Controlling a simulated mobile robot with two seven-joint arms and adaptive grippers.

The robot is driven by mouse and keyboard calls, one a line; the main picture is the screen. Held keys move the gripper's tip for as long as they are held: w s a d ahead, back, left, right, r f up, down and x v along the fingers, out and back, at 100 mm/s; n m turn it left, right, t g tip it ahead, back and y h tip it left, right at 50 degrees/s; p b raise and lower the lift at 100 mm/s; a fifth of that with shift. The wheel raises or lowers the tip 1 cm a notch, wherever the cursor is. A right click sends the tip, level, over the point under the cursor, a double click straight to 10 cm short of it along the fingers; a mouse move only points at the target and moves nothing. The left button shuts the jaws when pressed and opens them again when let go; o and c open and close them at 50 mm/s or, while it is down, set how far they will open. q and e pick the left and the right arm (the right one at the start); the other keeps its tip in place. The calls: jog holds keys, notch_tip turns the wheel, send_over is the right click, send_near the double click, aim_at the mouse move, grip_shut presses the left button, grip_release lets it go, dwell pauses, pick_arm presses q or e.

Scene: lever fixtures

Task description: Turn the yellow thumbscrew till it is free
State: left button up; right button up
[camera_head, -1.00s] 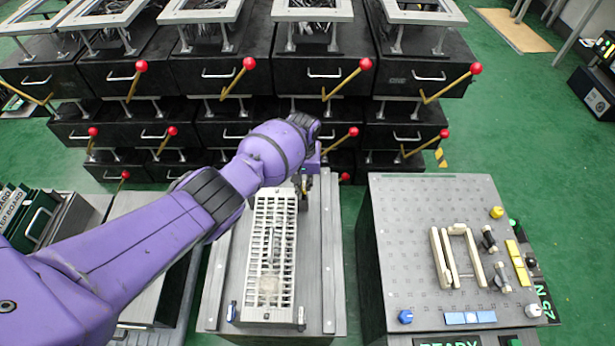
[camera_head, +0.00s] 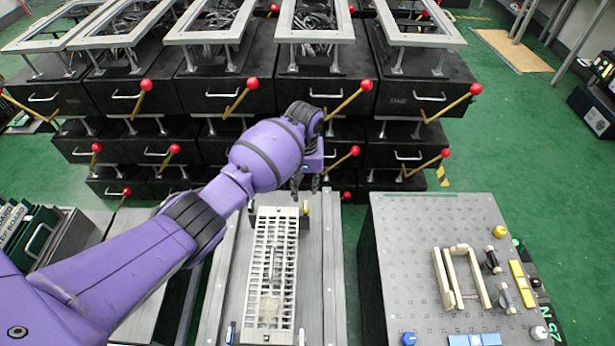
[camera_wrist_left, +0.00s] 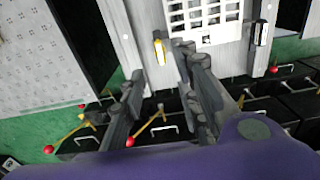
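The yellow thumbscrew (camera_head: 305,208) stands at the far right corner of the white grid panel (camera_head: 251,300). It shows upright and uncovered in the left wrist view (camera_wrist_left: 159,50), beside the panel's edge. My left gripper (camera_head: 306,190) is just beyond that corner. In the left wrist view its two dark fingers (camera_wrist_left: 160,65) are spread, with the thumbscrew seen in the gap between their tips. The fingers appear apart from the thumbscrew and hold nothing. My right gripper is in no view.
A grey bench (camera_head: 385,260) to the right carries a yellow knob (camera_head: 499,231), a blue knob (camera_head: 409,339) and cream bars (camera_head: 443,280). Black drawer units with red-tipped levers (camera_head: 355,150) stand close behind my left gripper. Green floor is open at the right.

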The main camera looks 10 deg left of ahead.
pick_arm(q)
jog(key=shift+r, duration=1.7)
jog(key=w+d+r+m+t+h, duration=0.2)
jog(key=w+d+r+m+t, duration=0.3)
jog(key=w, duration=0.3)
jog(key=s+a+f+t+p, duration=0.1)
jog(key=s+a+f+p, duration=0.1)
jog(key=s, duration=1.5)
jog(key=s+a+f+n+t+y+p, duration=0.1)
jog(key=s+a+f+p, duration=0.2)
jog(key=s, duration=1.4)
jog(key=s+a+f+n+t+p, duration=0.1)
jog(key=s+a+p, duration=0.4)
jog(key=s, duration=1.3)
jog(key=shift+a+f+t+y, duration=0.3)
jog(key=shift+a+f, duration=0.35)
jog(key=shift+f, duration=0.1)
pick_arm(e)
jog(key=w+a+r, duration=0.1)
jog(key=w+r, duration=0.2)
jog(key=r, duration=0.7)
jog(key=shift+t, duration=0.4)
